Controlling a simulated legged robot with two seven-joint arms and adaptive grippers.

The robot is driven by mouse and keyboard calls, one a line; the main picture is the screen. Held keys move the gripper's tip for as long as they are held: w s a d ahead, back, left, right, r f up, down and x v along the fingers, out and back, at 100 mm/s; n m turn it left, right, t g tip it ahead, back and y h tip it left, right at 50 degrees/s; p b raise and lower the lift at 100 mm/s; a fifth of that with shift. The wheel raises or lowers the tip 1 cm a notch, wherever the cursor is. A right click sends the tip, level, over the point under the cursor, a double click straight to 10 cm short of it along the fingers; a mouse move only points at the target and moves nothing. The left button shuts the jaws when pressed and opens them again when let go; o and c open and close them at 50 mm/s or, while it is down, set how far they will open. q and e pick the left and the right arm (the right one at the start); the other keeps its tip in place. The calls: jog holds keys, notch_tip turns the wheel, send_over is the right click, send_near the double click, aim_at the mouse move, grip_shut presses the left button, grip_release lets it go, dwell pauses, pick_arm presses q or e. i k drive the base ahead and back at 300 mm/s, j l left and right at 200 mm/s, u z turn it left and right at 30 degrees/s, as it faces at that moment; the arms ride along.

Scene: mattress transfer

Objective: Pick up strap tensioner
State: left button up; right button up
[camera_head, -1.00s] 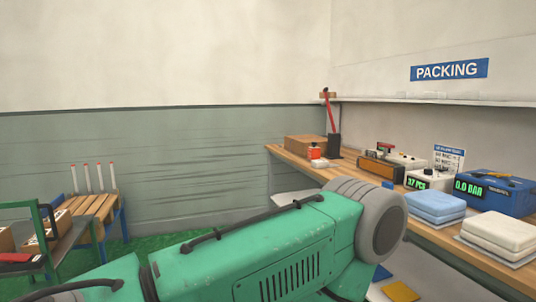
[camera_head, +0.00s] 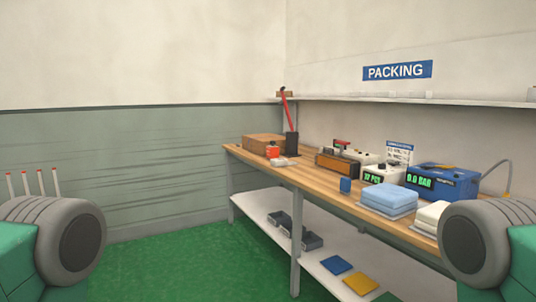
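No strap tensioner can be named for certain at this distance. A long red-handled tool (camera_head: 286,108) stands upright in a black holder (camera_head: 292,144) at the far end of the wooden bench. A dark and orange device (camera_head: 338,163) lies nearer on the bench, with a small red-handled item (camera_head: 341,145) behind it. Neither of my grippers is in view.
The bench (camera_head: 318,186) also bears a cardboard box (camera_head: 263,143), folded blue cloths (camera_head: 389,195), a white stack (camera_head: 431,214) and a blue display unit (camera_head: 441,181). Grey items (camera_head: 294,229) lie on the lower shelf (camera_head: 326,253). Green floor (camera_head: 190,263) is clear in front.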

aim_at(272, 152)
jog(key=i+j+u, duration=0.1)
jog(key=i+u, duration=0.3)
jog(key=i, duration=0.65)
jog(key=i+z, duration=0.1)
jog(key=i, duration=0.5)
jog(key=i+j, duration=0.15)
jog(key=i, duration=0.5)
jog(key=i+j+z, duration=0.15)
jog(key=i, duration=0.45)
